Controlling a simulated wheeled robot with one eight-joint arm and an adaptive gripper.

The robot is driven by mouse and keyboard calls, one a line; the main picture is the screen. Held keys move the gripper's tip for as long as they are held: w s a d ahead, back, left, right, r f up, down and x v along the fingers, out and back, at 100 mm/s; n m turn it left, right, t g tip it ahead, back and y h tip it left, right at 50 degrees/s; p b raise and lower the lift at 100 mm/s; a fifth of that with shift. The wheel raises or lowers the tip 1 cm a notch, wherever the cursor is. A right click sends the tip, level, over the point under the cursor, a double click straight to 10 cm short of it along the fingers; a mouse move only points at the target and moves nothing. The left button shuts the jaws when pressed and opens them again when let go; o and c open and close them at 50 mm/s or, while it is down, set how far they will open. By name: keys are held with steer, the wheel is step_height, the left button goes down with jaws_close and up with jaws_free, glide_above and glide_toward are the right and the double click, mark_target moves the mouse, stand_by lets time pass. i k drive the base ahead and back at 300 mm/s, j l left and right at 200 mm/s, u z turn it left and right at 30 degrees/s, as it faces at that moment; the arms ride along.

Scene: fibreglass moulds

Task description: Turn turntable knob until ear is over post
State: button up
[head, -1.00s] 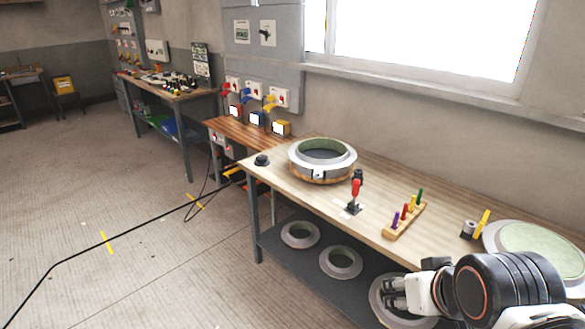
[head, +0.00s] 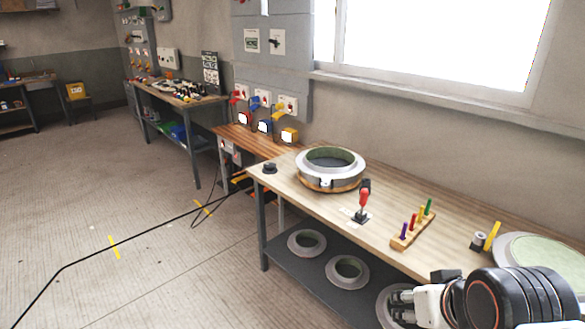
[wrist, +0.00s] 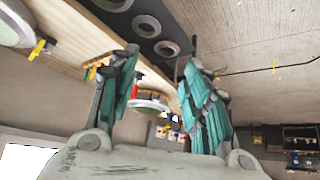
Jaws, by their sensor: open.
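A pale grey ring mould with a green inside (head: 331,160) sits on a round wooden-edged turntable (head: 322,187) on the workbench. A small light tab, seemingly the ear (head: 325,183), shows on its front side. A dark upright piece, perhaps the post (head: 366,185), stands at its right. A black knob (head: 269,168) is on the bench's left corner. My gripper (head: 398,306) is low at the right, beyond the bench's front edge and far from the knob. In the wrist view my gripper (wrist: 163,58) is open and empty; the mould (wrist: 150,104) appears small between its fingers.
A red-handled clamp (head: 363,202) stands in front of the mould. A rack of coloured pegs (head: 408,236) and a large green-topped mould (head: 545,260) lie farther right. Several rings rest on the lower shelf (head: 312,268). A black cable (head: 120,237) crosses the open floor at left.

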mark_target(269, 166)
steer(key=i+j, duration=0.45)
steer(key=i+j+z, duration=0.1)
steer(key=i+j, duration=0.4)
steer(key=i+j+z, duration=0.1)
steer(key=i+j, duration=0.35)
steer(key=j, duration=0.2)
steer(key=i+j, duration=0.4)
steer(key=j, duration=0.15)
steer(key=i+j+z, duration=0.1)
steer(key=i+j, duration=0.35)
steer(key=j, duration=0.15)
